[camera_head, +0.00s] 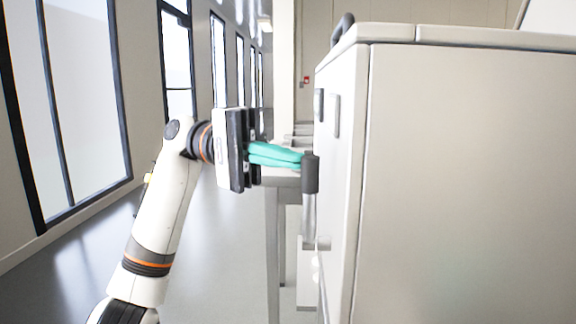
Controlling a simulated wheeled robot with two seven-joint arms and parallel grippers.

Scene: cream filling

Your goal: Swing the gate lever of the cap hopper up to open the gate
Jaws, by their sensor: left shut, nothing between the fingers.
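The large beige cabinet, seemingly the cap hopper (455,180), fills the right of the head view. On its left side is the gate lever, with a dark cylindrical grip (310,174) at the top of a grey metal rod (309,214) that runs down to a mount. My left gripper (300,158) comes in from the left with its teal fingers shut and nothing between them. The fingertips are at the upper left of the dark grip; I cannot tell whether they touch it. The gate itself does not show. My right gripper is not in view.
A dark handle (342,28) sits on top of the cabinet. A grey table or frame (274,235) stands behind the lever. The floor (225,260) at the left is clear, beside tall windows.

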